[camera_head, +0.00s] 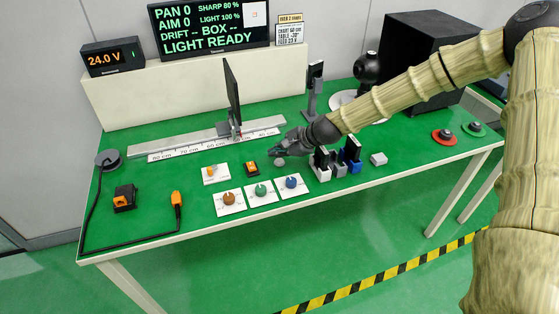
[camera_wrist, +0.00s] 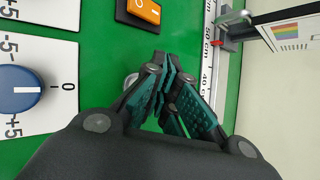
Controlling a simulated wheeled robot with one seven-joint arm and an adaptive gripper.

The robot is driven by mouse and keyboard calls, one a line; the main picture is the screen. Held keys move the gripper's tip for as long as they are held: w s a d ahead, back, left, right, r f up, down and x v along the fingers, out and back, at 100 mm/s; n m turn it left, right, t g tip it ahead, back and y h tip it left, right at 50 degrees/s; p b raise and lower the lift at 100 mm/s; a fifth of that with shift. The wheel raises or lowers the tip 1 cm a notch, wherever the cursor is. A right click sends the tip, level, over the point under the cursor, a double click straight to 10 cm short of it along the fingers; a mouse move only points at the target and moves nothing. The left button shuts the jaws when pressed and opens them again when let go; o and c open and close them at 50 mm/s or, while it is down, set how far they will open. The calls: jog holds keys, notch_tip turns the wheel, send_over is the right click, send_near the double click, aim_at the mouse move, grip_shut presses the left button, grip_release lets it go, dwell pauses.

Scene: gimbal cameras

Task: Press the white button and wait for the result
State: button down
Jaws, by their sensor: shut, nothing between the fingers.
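A small whitish round thing (camera_head: 279,161), which looks like the white button, sits on the green table just below my gripper (camera_head: 278,149). In the wrist view a pale rounded edge of it (camera_wrist: 130,80) shows beside the fingers, and the rest is hidden behind them. My gripper (camera_wrist: 165,62) is shut and empty, its fingertips close together over the green surface. I cannot tell whether it touches the button. The display (camera_head: 210,27) at the back reads "PAN 0, AIM 0, DRIFT --, BOX --, LIGHT READY", with "SHARP 80 %" and "LIGHT 100 %".
An orange switch (camera_head: 251,169) and orange, teal and blue knobs (camera_head: 291,182) lie left and in front. Small holders with dark plates (camera_head: 352,153) stand to the right. A ruler rail (camera_head: 190,148) with an upright dark screen (camera_head: 232,90) is behind. A black box (camera_head: 425,55) stands back right.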

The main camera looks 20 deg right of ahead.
aim_at(278, 162)
jog(key=shift+f, duration=0.1)
dwell(0.3)
jog(key=shift+f+b, duration=0.3)
jog(key=shift+f, duration=0.05)
jog(key=shift+f+b, duration=0.3)
jog(key=shift+f, duration=0.1)
dwell(0.8)
jog(key=shift+r, duration=0.15)
dwell(0.3)
jog(key=shift+r+p, duration=0.65)
jog(key=shift+r, duration=0.05)
jog(key=shift+r+p, duration=1.9)
jog(key=shift+r, duration=0.65)
